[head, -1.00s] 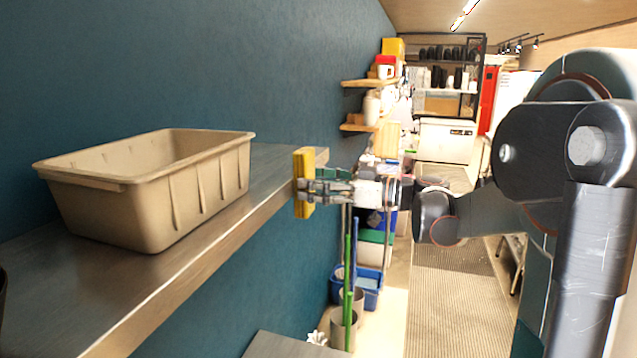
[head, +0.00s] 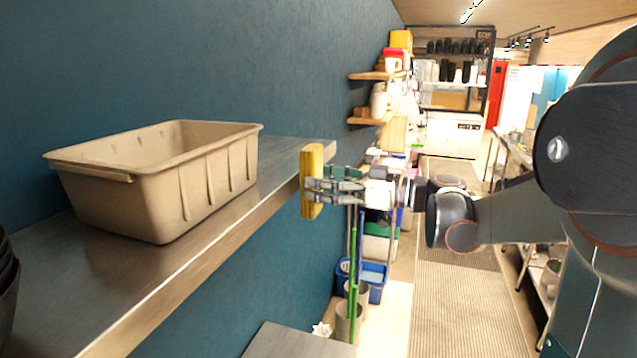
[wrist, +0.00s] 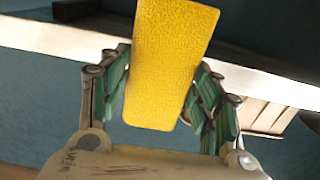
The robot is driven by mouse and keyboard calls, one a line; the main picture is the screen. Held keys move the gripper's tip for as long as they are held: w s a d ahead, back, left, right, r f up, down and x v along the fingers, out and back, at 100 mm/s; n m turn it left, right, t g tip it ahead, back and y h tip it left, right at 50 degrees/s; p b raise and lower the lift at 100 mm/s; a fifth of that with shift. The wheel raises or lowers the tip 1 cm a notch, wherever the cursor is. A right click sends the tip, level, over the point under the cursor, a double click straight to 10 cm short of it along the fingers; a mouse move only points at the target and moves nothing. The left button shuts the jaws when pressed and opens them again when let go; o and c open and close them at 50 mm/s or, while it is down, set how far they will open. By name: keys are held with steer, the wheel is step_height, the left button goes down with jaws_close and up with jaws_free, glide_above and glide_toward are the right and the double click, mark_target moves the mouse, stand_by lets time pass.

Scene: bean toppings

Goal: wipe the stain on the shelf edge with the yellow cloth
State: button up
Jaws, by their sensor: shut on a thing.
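My gripper (head: 318,186) is shut on the yellow cloth (head: 312,170), a flat upright block at the front edge of the shelf (head: 225,235), near its far end. In the wrist view the yellow cloth (wrist: 168,65) sits between the green finger pads of my gripper (wrist: 160,95), and the pale shelf edge (wrist: 50,35) runs behind it. I cannot tell for sure whether the cloth touches the edge. No stain shows clearly in either view; the cloth may hide part of the edge.
A beige bin (head: 160,190) stands on the shelf left of my gripper. Black bowls (head: 6,290) are at the near left end. A green pole (head: 352,270) and blue bucket (head: 372,283) are below and beyond. A grey surface (head: 295,342) lies low in front.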

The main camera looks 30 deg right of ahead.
steer(key=shift+v, duration=2.4)
steer(key=shift+b+v, duration=0.3)
steer(key=shift+v, duration=1.25)
